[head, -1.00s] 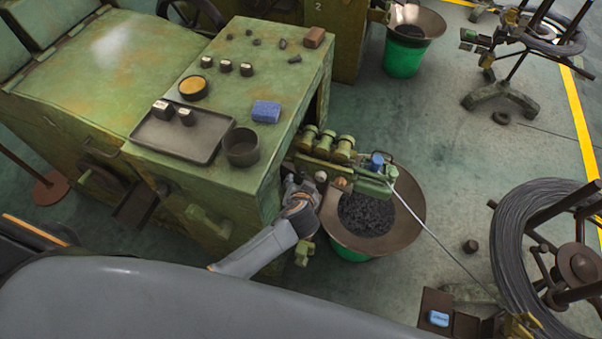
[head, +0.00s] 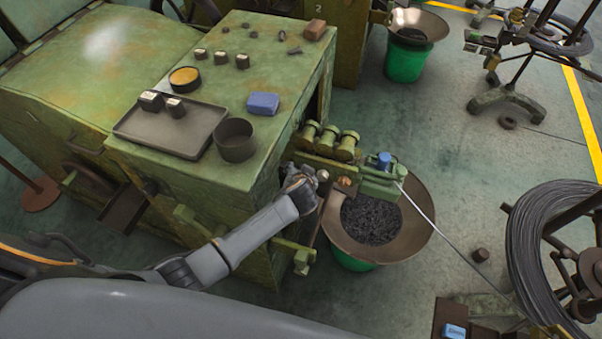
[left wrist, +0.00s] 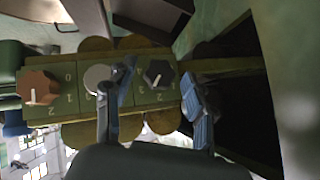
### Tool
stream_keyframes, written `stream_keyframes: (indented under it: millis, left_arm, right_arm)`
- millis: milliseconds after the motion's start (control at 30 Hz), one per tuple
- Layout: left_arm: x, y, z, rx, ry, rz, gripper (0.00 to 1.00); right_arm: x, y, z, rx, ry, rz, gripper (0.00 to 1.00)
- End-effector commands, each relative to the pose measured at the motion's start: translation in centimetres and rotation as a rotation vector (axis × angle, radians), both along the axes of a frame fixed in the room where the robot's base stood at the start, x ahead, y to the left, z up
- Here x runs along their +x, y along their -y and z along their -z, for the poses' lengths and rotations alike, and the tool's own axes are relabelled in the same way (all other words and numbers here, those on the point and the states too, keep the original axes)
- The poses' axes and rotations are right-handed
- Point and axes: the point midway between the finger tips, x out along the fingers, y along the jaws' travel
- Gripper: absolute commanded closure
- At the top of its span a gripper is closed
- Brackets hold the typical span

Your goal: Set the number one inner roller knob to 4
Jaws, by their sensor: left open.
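In the left wrist view, a green panel (left wrist: 66,75) carries three knobs in a row. They are a brown hexagonal knob (left wrist: 38,88), a grey round knob (left wrist: 97,79) and a dark hexagonal knob (left wrist: 158,73) with a pale pointer line. Digits such as 0, 1 and 2 show near the brown knob; which knob is number one inner is not readable. My left gripper (head: 300,182) is open, with a finger on each side of the dark knob; contact cannot be told. In the head view the grey and brown knobs show beside the gripper, and the dark one is hidden.
Rollers (head: 329,138) and a blue-topped part (head: 384,160) sit on the roller unit, with a wire running right. A wide funnel bin (head: 428,228) stands below. The green machine (head: 262,60) stands left, with a tray (head: 198,145) and cup (head: 236,142) on top.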

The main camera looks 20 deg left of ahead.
Motion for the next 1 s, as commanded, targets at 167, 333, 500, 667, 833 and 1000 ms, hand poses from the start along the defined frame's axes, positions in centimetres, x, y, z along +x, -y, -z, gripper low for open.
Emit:
stream_keyframes:
  millis: [167, 333, 500, 667, 833, 1000]
  left_arm:
    - [0.0, 0.0, 0.0, 0.0, 0.0, 0.0, 0.66]
    - [0.0, 0.0, 0.0, 0.0, 0.0, 0.0, 1.0]
    - [0.0, 0.1, 0.0, 0.004, 0.0, 0.0, 1.0]
    - [0.0, 0.2, 0.2, 0.037, 0.001, 0.0, 1.0]
    - [0.0, 0.3, 0.4, 0.124, 0.005, -0.001, 1.0]
    - [0.0, 0.5, 0.7, 0.259, 0.011, -0.001, 1.0]
  right_arm:
    - [0.0, 0.0, 0.0, 0.0, 0.0, 0.0, 0.45]
    - [0.0, 0.0, 0.0, 0.0, 0.0, 0.0, 0.45]
    - [0.0, 0.0, 0.1, 0.0, 0.0, 0.0, 0.45]
    - [0.0, 0.0, 0.5, 0.0, 0.0, 0.0, 0.45]
    - [0.0, 0.0, 1.5, 0.001, 0.0, 0.0, 0.45]
    - [0.0, 0.0, 3.0, 0.001, 0.0, 0.0, 0.45]
